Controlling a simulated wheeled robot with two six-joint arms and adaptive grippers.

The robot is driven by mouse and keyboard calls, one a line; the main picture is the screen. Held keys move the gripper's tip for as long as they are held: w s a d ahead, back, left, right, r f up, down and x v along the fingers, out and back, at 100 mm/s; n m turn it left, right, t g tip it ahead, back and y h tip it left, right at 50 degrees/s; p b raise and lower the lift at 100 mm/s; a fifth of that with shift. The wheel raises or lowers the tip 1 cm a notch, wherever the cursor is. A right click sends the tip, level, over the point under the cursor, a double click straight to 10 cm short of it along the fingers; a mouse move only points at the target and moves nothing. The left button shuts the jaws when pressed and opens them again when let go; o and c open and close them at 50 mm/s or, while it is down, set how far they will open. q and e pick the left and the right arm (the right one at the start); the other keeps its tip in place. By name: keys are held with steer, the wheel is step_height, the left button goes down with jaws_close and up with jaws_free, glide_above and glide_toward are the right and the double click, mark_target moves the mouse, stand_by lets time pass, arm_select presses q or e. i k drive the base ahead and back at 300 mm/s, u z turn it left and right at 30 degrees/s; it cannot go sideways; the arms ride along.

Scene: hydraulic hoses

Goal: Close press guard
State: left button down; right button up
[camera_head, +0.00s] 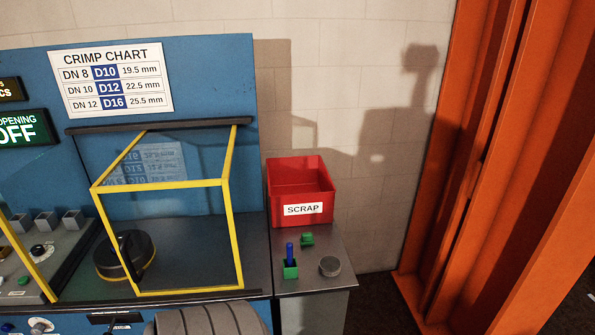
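The press guard (233,232) is a clear box with a yellow frame, hung below a dark bar (160,126) on the blue press panel. It looks lowered: its front face hangs down and its bottom yellow bar lies along the front edge of the bench. I cannot tell whether that bar touches the bench. A dark upright handle-like piece (130,258) shows by its left front edge. A dark round part (108,259) sits behind the clear front.
A red SCRAP box (301,179) stands on the grey side bench, behind green blocks (290,270), a blue peg and a grey knob (330,266). A button console (30,262) is at left. Orange posts (455,170) stand at right.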

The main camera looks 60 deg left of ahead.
mark_target(233, 191)
steer(key=u, duration=0.2)
steer(key=i, duration=1.05)
steer(key=u, duration=1.25)
steer(key=i, duration=0.75)
steer(key=u, duration=0.8)
